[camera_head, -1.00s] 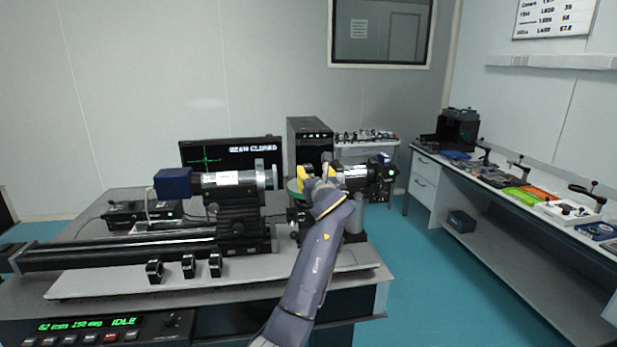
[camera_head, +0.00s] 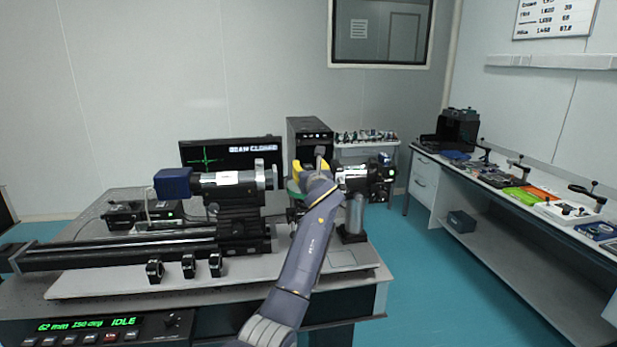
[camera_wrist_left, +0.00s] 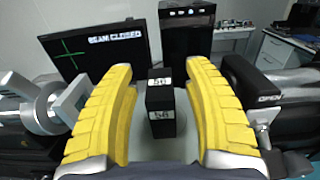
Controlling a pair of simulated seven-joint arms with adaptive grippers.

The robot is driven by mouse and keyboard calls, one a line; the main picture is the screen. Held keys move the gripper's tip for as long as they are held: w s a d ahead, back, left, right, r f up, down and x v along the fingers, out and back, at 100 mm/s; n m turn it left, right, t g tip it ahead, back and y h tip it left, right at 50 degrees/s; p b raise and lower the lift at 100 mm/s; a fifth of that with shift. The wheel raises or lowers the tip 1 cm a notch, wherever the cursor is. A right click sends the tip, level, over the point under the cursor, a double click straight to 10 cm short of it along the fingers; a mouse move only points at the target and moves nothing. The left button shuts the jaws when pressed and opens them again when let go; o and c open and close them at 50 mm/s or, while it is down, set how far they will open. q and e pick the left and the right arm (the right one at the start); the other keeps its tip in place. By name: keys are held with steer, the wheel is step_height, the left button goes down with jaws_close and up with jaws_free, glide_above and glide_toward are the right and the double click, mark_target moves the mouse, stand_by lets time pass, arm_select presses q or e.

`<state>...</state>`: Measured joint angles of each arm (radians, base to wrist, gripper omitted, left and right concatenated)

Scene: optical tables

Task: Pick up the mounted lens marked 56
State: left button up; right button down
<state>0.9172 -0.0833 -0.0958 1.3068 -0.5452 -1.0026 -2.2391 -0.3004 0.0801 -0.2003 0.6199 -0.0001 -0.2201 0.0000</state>
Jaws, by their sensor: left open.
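The mounted lens marked 56 (camera_wrist_left: 160,113) is a black block-like mount with white labels, seen upright in the left wrist view. My left gripper (camera_wrist_left: 160,75) is open, with one yellow ridged finger on each side of the mount. Gaps show between the mount and both fingers, so they do not appear to touch it. In the head view my left gripper (camera_head: 309,168) is at the optical rig, and the lens cannot be made out behind it. My right gripper is not in view.
A horizontal barrel with a blue end (camera_head: 173,183) stands left of the gripper, and another barrel (camera_head: 355,178) stands right. Three small black ring mounts (camera_head: 188,267) stand at the table front. A monitor (camera_head: 230,152) and a black computer tower (camera_head: 310,130) are behind.

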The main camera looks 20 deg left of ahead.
arm_select(q)
jaws_close()
steer(key=shift+r, duration=0.1)
stand_by(0.5)
